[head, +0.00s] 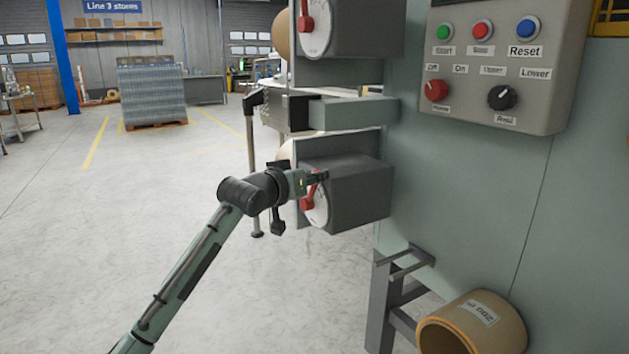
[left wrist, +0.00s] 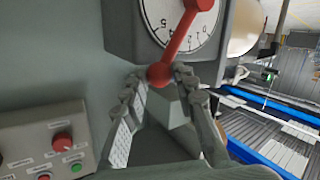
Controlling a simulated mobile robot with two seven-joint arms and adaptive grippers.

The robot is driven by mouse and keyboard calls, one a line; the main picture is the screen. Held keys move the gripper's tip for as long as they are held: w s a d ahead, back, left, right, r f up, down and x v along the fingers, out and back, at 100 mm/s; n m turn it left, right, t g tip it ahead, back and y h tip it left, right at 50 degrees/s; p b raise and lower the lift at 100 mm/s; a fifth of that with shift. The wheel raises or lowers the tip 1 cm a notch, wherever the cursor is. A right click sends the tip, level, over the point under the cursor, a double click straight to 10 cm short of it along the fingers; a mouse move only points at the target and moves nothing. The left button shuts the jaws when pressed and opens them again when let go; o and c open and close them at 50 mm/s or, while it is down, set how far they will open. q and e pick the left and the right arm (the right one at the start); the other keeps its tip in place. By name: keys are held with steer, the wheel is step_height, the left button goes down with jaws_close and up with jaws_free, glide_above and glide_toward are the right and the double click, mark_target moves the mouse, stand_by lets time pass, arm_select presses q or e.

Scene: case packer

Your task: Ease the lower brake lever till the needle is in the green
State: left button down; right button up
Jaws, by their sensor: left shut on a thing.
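The lower brake box (head: 350,190) is a dark grey housing with a white dial (head: 319,208) and a red lever (head: 307,196) on its face. My left gripper (head: 318,178) reaches it from the left. In the left wrist view the two fingers (left wrist: 160,80) close around the round red knob (left wrist: 160,74) at the lever's end. The lever crosses the numbered white dial (left wrist: 178,35) at a slant. I cannot make out a needle or a green zone; the lever covers part of the dial and the picture cuts it off. My right gripper is not in view.
An upper brake box (head: 360,28) with its own red lever (head: 305,20) stands above, with a grey bar (head: 355,112) between. A control box (head: 500,60) with buttons and knobs is at right. A cardboard roll (head: 475,325) lies below. Floor at left is clear.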

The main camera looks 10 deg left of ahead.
arm_select(q)
steer(key=c, duration=1.2)
jaws_free()
steer(key=shift+v, duration=6)
steer(key=shift+d, duration=0.1)
